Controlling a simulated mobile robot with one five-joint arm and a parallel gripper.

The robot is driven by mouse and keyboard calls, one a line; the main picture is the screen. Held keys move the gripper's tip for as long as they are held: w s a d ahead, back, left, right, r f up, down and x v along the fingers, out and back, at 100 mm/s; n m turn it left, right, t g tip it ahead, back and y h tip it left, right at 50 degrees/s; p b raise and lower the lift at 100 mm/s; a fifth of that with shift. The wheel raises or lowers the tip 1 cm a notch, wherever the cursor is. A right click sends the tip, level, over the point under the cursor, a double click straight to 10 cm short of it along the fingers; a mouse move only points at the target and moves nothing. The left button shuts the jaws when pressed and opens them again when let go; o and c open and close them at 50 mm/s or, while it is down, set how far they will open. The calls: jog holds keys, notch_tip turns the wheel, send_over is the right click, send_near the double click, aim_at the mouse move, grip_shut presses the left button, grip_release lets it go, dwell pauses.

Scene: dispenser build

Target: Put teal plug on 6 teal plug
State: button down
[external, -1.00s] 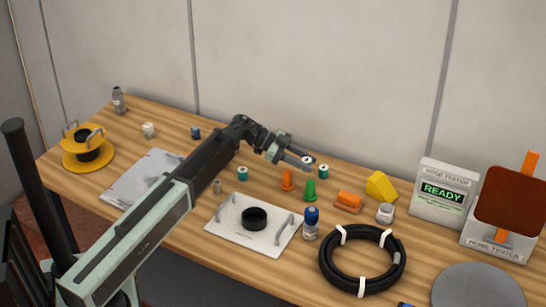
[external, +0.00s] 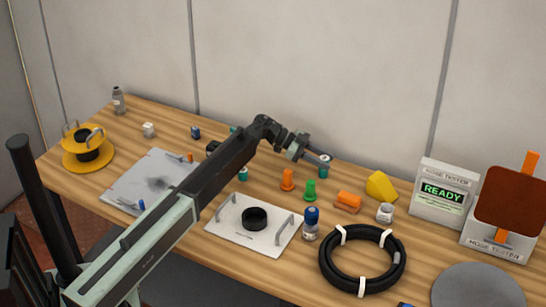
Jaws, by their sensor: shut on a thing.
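A teal plug (external: 324,171) with a pale top is at my gripper (external: 322,159), toward the back of the wooden table. My gripper is shut on a teal plug at this spot, and its fingers cover part of it. I cannot tell whether one plug or two are there, or whether it touches the table. Another teal plug (external: 243,174) stands further left, beside my arm. A small teal piece (external: 233,130) shows just behind my arm. I cannot read a number on any plug.
An orange plug (external: 288,180) and a green plug (external: 310,190) stand in front of my gripper. A yellow wedge (external: 381,186), an orange block (external: 348,201) and a black hose coil (external: 328,270) lie to the right. A white plate (external: 225,228) with handles lies in front.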

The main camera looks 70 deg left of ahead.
jog(key=shift+f, duration=0.15)
jog(key=c, duration=1)
grip_release()
jog(key=shift+s+a+r, duration=0.1)
jog(key=shift+s+r, duration=0.05)
jog(key=shift+r, duration=0.25)
jog(key=p+v, duration=0.4)
jog(key=v, duration=0.7)
jog(key=shift+s+a+p, duration=0.15)
jog(key=shift+s+p, duration=0.15)
